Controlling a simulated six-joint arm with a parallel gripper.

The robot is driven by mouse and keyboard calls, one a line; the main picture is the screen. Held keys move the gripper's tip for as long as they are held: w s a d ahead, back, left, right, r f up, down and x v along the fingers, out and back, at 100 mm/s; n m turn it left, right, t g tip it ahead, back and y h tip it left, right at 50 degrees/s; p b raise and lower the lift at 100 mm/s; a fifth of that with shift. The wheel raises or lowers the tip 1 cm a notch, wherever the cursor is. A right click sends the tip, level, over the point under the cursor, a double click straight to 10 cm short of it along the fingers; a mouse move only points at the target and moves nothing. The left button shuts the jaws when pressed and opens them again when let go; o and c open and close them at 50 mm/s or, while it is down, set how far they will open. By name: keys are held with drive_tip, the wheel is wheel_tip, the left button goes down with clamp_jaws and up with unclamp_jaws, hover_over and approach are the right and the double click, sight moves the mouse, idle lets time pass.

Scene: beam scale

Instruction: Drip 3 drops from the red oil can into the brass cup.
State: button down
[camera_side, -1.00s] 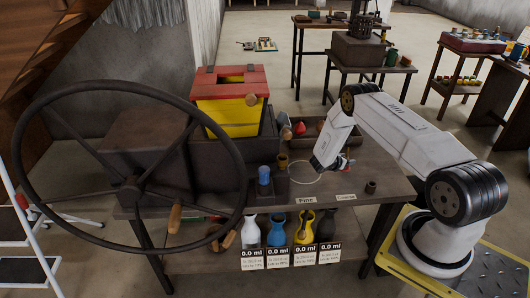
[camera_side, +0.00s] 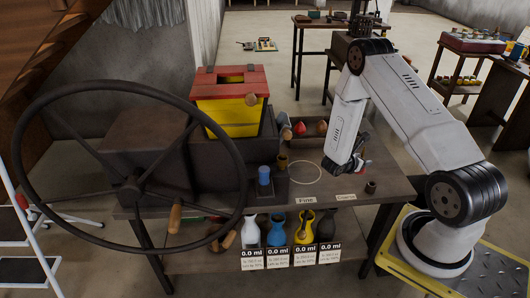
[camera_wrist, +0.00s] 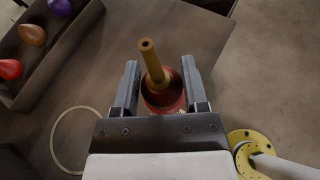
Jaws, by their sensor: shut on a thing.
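My gripper (camera_wrist: 162,90) is shut on the red oil can (camera_wrist: 168,99), whose brass spout (camera_wrist: 154,64) sticks out between the fingers. In the side view my gripper (camera_side: 358,166) is over the right part of the bench, right of a pale ring on the top; the can is mostly hidden there. A small brownish cup (camera_side: 371,187) stands near the bench's right end, close to my gripper. A brassy cylinder (camera_side: 283,161) stands by the dark block at left. I cannot tell surely which is the brass cup. No drops are visible.
A tray (camera_wrist: 52,52) of coloured bulbs lies behind the ring (camera_side: 305,173). A blue cylinder (camera_side: 264,175), a red-lidded yellow box (camera_side: 228,115) and a large handwheel (camera_side: 18,150) are at left. Several bottles stand on the lower shelf, with 0.0 ml signs (camera_side: 251,252).

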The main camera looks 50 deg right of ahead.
drive_tip(key=shift+s+a+r, duration=0.35)
drive_tip(key=shift+s+a, duration=0.2)
drive_tip(key=shift+s, duration=0.05)
drive_tip(key=shift+s+a+r, duration=0.35)
drive_tip(key=shift+s+a, duration=0.2)
drive_tip(key=shift+s, duration=0.05)
drive_tip(key=shift+w, duration=0.1)
wheel_tip(320, 180, up, 12)
drive_tip(key=n+t+y, duration=0.3)
drive_tip(key=n+t, duration=0.1)
drive_tip(key=t, duration=0.2)
hover_over(282, 163)
drive_tip(key=w, duration=0.1)
drive_tip(key=shift+w+r, duration=0.15)
drive_tip(key=shift+w, duration=0.05)
drive_tip(key=shift+f, duration=0.2)
drive_tip(key=shift+w+a+f+m+t+y, duration=0.2)
drive_tip(key=shift+a+f+m+y, duration=0.2)
drive_tip(key=shift+f+y, duration=0.75)
drive_tip(key=shift+w+a+f+m+t+y, duration=0.1)
drive_tip(key=shift+a+f+m+t+y, duration=0.25)
drive_tip(key=shift+f+y, duration=0.8)
drive_tip(key=shift+w+a+f+m+t+y, duration=0.1)
drive_tip(key=shift+a+f+m+y, duration=0.3)
drive_tip(key=shift+f+y, duration=0.75)
drive_tip(key=shift+a+f+h, duration=0.1)
drive_tip(key=shift+f+h, duration=0.15)
